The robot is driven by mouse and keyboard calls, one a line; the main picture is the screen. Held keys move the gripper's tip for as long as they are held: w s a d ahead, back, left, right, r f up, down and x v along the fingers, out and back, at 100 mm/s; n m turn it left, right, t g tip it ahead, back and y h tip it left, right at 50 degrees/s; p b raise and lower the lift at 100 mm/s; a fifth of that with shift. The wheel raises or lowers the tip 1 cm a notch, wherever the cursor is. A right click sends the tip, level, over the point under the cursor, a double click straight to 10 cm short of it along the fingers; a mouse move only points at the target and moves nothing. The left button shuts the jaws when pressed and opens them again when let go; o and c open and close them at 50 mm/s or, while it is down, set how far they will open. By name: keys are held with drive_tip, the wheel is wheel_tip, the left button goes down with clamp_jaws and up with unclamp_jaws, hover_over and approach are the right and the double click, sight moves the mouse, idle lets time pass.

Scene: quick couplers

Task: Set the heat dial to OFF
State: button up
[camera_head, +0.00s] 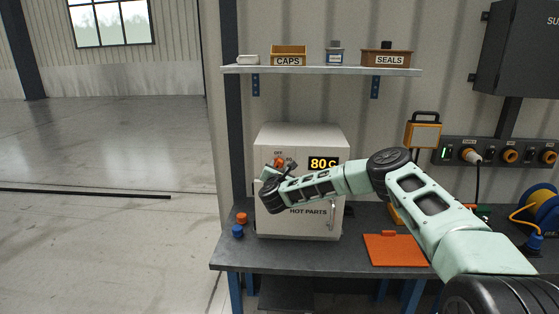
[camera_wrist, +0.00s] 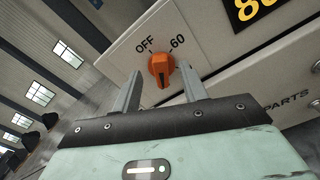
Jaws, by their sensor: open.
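The orange heat dial (camera_wrist: 161,68) is on the front of a white box (camera_head: 302,146) labelled HOT PARTS. In the wrist view, OFF is printed up and left of the dial and 60 up and right of it. The dial's dark pointer mark is hard to read against these labels. A display (camera_head: 323,163) reads 80 C. My gripper (camera_wrist: 160,88) is open, with one finger to each side of the dial; I cannot tell if either touches it. In the head view the dial (camera_head: 280,162) shows just beyond my gripper, partly hidden by it.
The box stands on a dark workbench (camera_head: 240,257). An orange cap and a blue cap (camera_head: 238,231) sit left of it. An orange mat (camera_head: 395,250) lies to the right. A shelf (camera_head: 325,70) with bins runs above. The box's door handle (camera_head: 332,212) is below my arm.

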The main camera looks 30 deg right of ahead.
sight(278, 165)
drive_tip(key=shift+p+x, duration=0.4)
drive_tip(key=shift+x, duration=0.95)
clamp_jaws()
